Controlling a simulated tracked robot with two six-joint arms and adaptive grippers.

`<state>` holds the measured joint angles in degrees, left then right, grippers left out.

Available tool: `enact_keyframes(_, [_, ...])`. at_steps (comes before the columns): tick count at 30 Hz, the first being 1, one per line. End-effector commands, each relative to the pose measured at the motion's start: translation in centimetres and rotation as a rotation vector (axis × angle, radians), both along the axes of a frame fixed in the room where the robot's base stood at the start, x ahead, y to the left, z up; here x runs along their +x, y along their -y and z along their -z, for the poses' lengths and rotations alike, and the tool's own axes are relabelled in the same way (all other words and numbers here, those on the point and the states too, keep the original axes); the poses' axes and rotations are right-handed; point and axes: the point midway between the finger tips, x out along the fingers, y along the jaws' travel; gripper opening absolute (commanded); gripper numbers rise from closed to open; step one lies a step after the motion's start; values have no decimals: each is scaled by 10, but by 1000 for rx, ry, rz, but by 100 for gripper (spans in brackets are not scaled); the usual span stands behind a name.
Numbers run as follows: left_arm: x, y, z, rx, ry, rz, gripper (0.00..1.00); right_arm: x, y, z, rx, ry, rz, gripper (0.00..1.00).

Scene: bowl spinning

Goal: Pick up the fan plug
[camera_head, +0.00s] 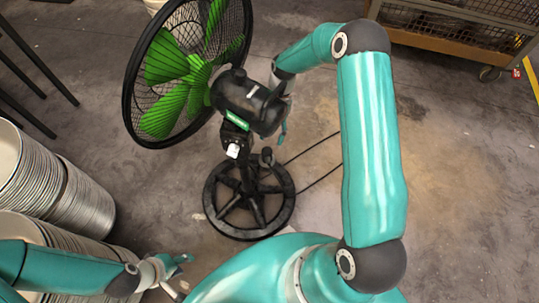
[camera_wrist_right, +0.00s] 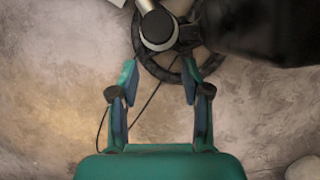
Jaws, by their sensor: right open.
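The green-bladed fan (camera_head: 190,68) stands on a round black base (camera_head: 282,217). A small white part (camera_head: 233,150) and a black knob-like part (camera_head: 267,156) sit on its stand below the motor; I cannot tell for certain which is the plug. My right gripper (camera_head: 283,130) is beside the motor, partly hidden by it. In the right wrist view my right gripper (camera_wrist_right: 158,82) is open and empty, with a round black end piece (camera_wrist_right: 158,27) beyond its fingertips. My left gripper (camera_head: 182,276) is at the lower left, open and empty, away from the fan.
A thin black cable (camera_head: 313,147) runs right from the fan and passes behind my right arm; it also shows in the wrist view (camera_wrist_right: 148,103). Stacks of metal bowls (camera_head: 82,200) stand at left. A wheeled cart (camera_head: 450,40) is at upper right. Floor right of the fan is clear.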

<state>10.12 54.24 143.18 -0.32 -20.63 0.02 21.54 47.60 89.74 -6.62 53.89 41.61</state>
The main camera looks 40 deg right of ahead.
Motion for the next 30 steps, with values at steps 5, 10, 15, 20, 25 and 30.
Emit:
enact_keyframes(5, [0, 0, 2, 0, 0, 0, 40, -13, -20, 0, 0, 0, -1, 48])
enact_keyframes(10, [0, 0, 3, 0, 0, 0, 40, -17, -27, 3, 1, -1, -1, 48])
enact_keyframes(15, [0, 0, 8, 0, 0, 0, 40, -22, -33, 22, 1, -3, -3, 48])
enact_keyframes(20, [0, 0, 12, 0, 0, 0, 40, -26, -40, 41, 0, -1, -3, 48])
enact_keyframes(25, [0, 0, 13, 0, 0, 0, 40, -26, -42, 47, -1, 1, -1, 48])
enact_keyframes(30, [0, 0, 12, 0, 0, 0, 40, -26, -42, 46, -1, 1, -1, 46])
